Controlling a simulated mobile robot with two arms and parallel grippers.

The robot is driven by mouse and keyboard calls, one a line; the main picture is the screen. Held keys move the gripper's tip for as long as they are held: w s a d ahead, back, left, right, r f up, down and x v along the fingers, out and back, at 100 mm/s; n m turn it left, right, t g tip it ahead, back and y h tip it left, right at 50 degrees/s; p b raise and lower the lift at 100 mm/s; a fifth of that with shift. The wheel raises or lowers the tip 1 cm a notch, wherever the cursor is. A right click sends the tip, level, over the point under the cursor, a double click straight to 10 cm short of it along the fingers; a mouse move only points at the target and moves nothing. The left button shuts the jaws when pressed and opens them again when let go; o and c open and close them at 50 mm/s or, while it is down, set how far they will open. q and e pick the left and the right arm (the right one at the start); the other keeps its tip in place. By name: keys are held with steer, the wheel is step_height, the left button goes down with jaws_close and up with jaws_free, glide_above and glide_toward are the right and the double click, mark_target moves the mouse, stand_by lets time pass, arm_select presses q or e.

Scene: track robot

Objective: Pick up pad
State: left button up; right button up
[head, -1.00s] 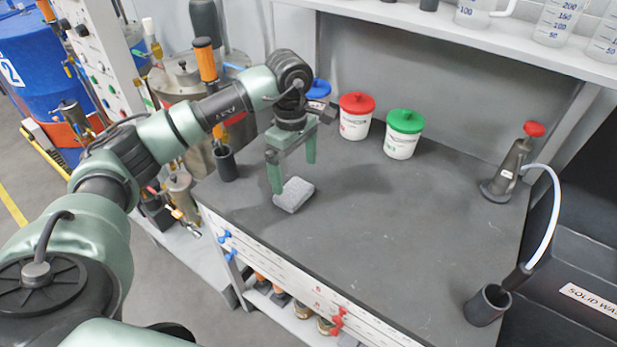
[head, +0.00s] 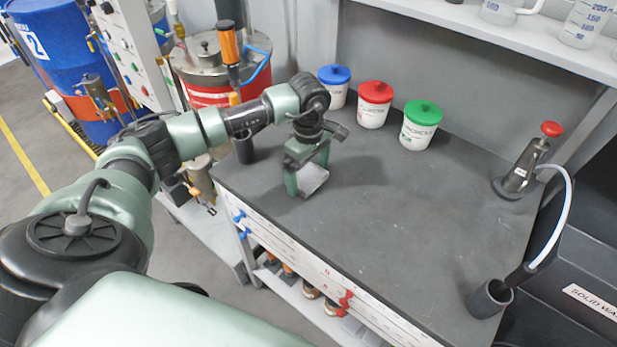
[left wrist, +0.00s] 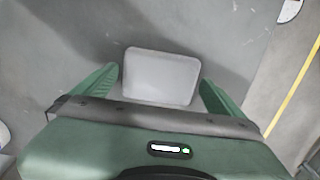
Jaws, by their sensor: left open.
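The pad (head: 313,179) is a light grey block on the dark worktop, near its front left edge. My left gripper (head: 306,180) is over the pad with its green fingers pointing down, one on either side of it. In the left wrist view the pad (left wrist: 162,76) lies between the two spread fingers (left wrist: 160,88), with a gap visible on each side. The left gripper is open. Part of the pad is hidden behind a finger in the head view. My right gripper is not in view.
Blue-lidded (head: 334,85), red-lidded (head: 374,105) and green-lidded (head: 420,125) tubs stand along the back. A black cup (head: 243,149) is left of the arm. A red-topped dispenser (head: 522,165) and another black cup (head: 488,299) are at the right. The middle worktop is clear.

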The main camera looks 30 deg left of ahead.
mark_target(309, 176)
arm_select(q)
steer(key=c, duration=0.9)
steer(key=shift+c, duration=1.2)
steer(key=shift+w+r, duration=0.1)
steer(key=shift+r, duration=0.45)
step_height(309, 176, up, 19)
steer(key=b, duration=0.2)
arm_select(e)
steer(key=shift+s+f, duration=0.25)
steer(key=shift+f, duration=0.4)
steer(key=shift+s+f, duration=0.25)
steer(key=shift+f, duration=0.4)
